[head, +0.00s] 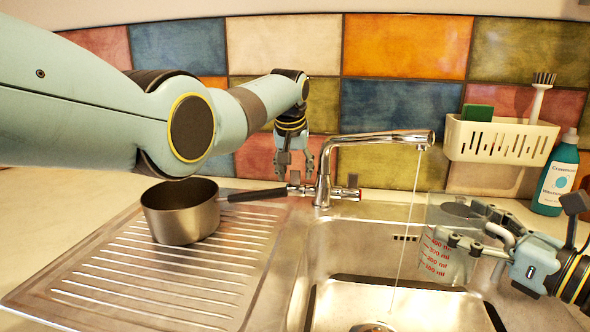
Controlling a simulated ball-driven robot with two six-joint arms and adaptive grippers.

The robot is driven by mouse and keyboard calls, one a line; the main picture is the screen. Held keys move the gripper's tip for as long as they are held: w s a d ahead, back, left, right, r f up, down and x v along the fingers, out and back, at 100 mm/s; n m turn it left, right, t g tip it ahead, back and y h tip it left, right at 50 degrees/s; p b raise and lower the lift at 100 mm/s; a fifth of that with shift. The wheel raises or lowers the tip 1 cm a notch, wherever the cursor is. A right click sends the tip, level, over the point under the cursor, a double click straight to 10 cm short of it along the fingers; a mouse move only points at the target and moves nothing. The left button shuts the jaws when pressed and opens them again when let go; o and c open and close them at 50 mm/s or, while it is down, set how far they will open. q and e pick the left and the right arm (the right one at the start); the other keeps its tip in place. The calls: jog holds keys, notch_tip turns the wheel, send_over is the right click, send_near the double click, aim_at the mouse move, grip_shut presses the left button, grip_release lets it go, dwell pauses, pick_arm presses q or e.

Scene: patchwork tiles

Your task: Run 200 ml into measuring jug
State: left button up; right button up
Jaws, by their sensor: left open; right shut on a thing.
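The clear measuring jug (436,264), with red ml marks, is held over the right part of the sink. My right gripper (484,226) is shut on it at its handle side. The chrome tap (380,138) runs a thin water stream (408,225). The stream passes just left of the jug and falls to the drain (373,327). No water level can be made out in the jug. My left gripper (294,170) is open, fingers pointing down, just above the tap's left handle (294,188). Contact with it cannot be told. A red-marked handle (352,192) is on the tap's right.
A steel saucepan (180,220) stands on the ribbed drainer (110,285), its black handle (256,194) reaching toward the tap. A white caddy (500,141) with sponge and brush hangs on the tiles. A teal bottle (556,183) stands at the right. The sink's left part is clear.

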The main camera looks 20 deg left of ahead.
aim_at(295, 183)
pick_arm(q)
grip_shut()
dwell(0.3)
jog(key=shift+s+f+t, duration=0.1)
jog(key=shift+s+t, duration=0.05)
jog(key=shift+t, duration=0.15)
jog(key=shift+s+d+f+t+y, duration=0.15)
jog(key=shift+s+t, duration=0.2)
jog(key=shift+t, duration=0.25)
jog(key=shift+s+d+f+t+y, duration=0.15)
jog(key=shift+s+t, duration=0.2)
jog(key=shift+t, duration=0.25)
jog(key=shift+s+f+t+y, duration=0.15)
jog(key=shift+s+t, duration=0.15)
jog(key=shift+t, duration=0.4)
jog(key=shift+s+f+t+y, duration=0.15)
jog(key=shift+s+t, duration=0.15)
jog(key=shift+t, duration=0.4)
grip_release()
